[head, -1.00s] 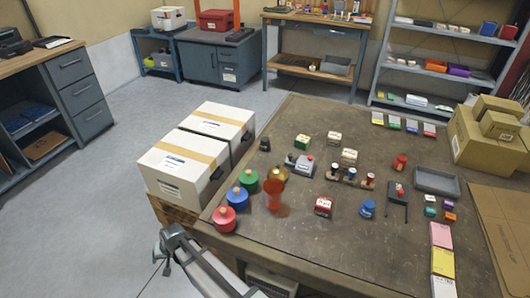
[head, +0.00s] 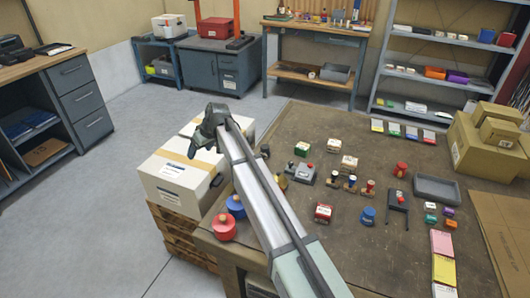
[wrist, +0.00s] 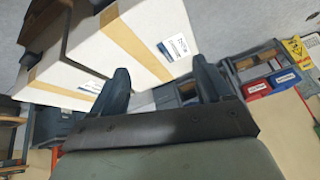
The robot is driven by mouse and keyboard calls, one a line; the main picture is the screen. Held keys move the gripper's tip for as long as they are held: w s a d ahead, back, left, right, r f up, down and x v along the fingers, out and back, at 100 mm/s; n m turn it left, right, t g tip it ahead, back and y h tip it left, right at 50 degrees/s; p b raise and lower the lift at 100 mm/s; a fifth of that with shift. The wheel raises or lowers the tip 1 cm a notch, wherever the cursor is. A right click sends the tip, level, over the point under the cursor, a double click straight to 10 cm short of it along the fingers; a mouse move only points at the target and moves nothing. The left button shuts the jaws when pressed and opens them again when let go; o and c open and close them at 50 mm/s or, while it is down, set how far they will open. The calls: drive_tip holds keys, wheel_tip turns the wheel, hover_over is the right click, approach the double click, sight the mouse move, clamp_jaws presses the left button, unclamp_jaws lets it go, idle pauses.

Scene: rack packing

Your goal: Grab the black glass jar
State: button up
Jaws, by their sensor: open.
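A small black item (head: 264,151), possibly the black glass jar, stands near the far left edge of the brown table, right beside my arm in the head view. It is too small there to make out glass or a lid, and I cannot find it in the wrist view. My gripper (head: 198,143) is over the white boxes, left of the table and apart from the black item. In the wrist view my gripper (wrist: 161,75) is open, with two dark fingers spread and nothing between them.
White taped boxes (head: 177,180) on a pallet adjoin the table (head: 345,235). A red pot (head: 223,228) and a blue pot (head: 235,207) stand at the near left corner. A grey device (head: 305,173) and several small items stand right of my arm, which hides part of the table.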

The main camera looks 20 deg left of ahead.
drive_tip(key=w+d+r+n+h, duration=0.1)
drive_tip(key=w+d+r+h, duration=0.2)
drive_tip(key=w+d, duration=0.65)
drive_tip(key=n+h, duration=0.1)
drive_tip(key=h, duration=0.2)
approach(265, 146)
wheel_tip(265, 146, down, 11)
drive_tip(key=shift+d+f, duration=0.1)
drive_tip(key=shift+f, duration=0.05)
drive_tip(key=shift+c, duration=0.4)
drive_tip(key=c, duration=1.1)
